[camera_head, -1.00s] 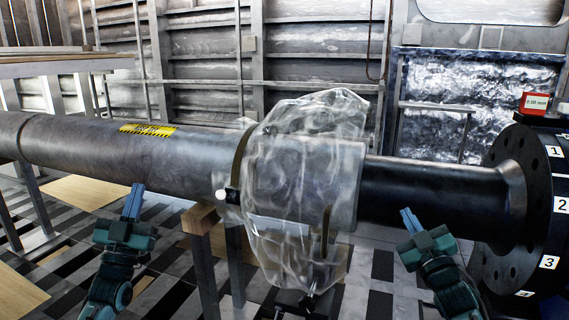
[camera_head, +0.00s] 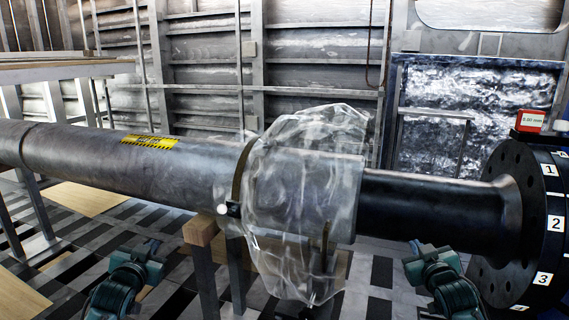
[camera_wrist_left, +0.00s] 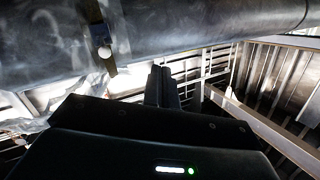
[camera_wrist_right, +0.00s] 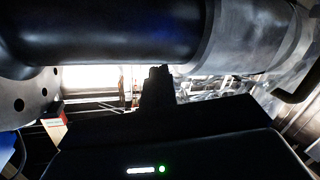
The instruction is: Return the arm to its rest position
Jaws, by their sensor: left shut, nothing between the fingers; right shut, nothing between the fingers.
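My left gripper (camera_head: 150,248) is at the lower left of the head view, below the grey pipe (camera_head: 90,150) and apart from it. In the left wrist view its fingers (camera_wrist_left: 161,86) are together with nothing between them. My right gripper (camera_head: 424,248) is at the lower right, below the dark shaft (camera_head: 425,205) and left of the flange. In the right wrist view its fingers (camera_wrist_right: 158,85) are together and empty. Clear plastic sheeting (camera_head: 300,200) is wrapped around the pipe joint in the middle.
A large black flange (camera_head: 500,270) with numbered labels stands at the right. A red gauge box (camera_head: 530,121) sits on top of it. A post with a wooden top (camera_head: 201,228) stands under the pipe. A bench (camera_head: 60,68) is at the back left.

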